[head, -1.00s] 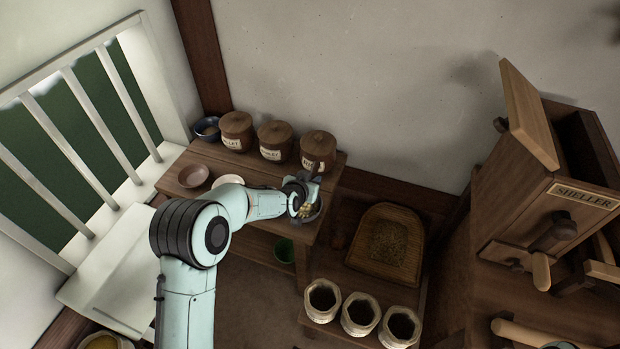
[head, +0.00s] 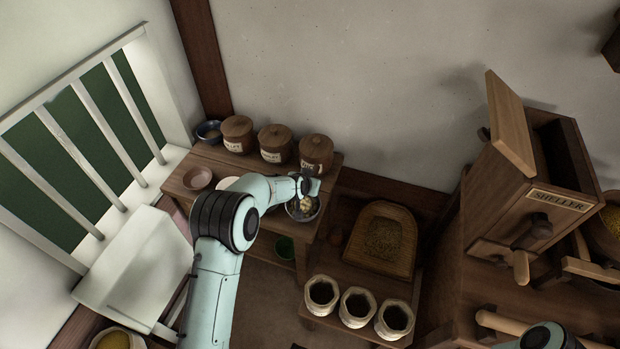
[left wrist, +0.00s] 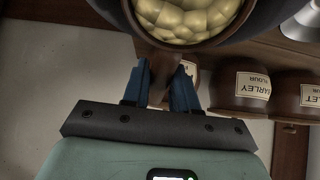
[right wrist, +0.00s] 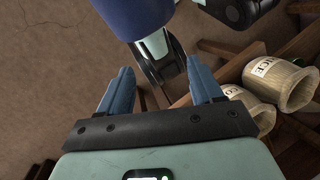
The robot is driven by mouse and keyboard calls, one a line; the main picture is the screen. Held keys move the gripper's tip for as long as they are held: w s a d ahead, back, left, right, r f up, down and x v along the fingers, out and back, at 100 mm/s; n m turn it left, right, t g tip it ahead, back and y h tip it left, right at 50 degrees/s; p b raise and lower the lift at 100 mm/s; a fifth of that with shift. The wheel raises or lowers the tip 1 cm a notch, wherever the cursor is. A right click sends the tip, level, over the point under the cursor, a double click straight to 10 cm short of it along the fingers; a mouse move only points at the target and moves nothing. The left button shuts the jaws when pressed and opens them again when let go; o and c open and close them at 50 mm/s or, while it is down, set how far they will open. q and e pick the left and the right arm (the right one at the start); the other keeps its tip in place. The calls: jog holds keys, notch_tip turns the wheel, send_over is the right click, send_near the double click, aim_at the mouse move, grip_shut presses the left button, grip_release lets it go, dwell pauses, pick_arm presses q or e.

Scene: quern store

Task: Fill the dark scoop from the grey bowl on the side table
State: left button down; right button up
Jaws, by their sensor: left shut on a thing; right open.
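My left gripper (left wrist: 160,85) is shut on the brown handle of the dark scoop (left wrist: 163,62). In the left wrist view, pale yellow lumps fill the scoop's round brown rim. The grey bowl's dark wall (left wrist: 262,18) shows behind and beside the scoop. In the head view, the grey bowl (head: 301,215) stands at the side table's front right corner. My left gripper (head: 305,184) is over its far side, and yellow lumps show within the bowl's outline. I cannot tell how far the scoop is above the bowl. My right gripper (right wrist: 155,90) is open and empty, away from the table.
Three lidded brown jars (head: 275,143) and a blue bowl (head: 209,131) stand along the side table's (head: 180,183) back. A pinkish dish (head: 197,178) is at its left. Several open sacks (head: 357,307) and a woven tray (head: 382,242) lie right of it; the sheller (head: 545,225) is farther right.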

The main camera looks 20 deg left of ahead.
pick_arm(q)
jog(key=shift+w+r+g+p, duration=0.2)
jog(key=shift+g+p, duration=0.1)
jog(key=shift+p, duration=0.4)
jog(key=g+p, duration=0.1)
jog(key=p, duration=0.1)
jog(key=shift+w+p, duration=0.2)
jog(key=shift+p, duration=0.2)
jog(key=g+p, duration=0.1)
jog(key=p, duration=0.2)
jog(key=shift+w+f+g, duration=0.1)
jog(key=shift+w+g, duration=0.05)
jog(key=shift+g, duration=0.15)
notch_tip(320, 180, up, 3)
jog(key=p, duration=0.3)
jog(key=shift+g, duration=0.4)
jog(key=shift+r+p, duration=1.05)
jog(key=shift+r, duration=0.05)
pick_arm(e)
jog(key=w+r, duration=0.4)
jog(key=r, duration=0.9)
jog(key=shift+r, duration=0.2)
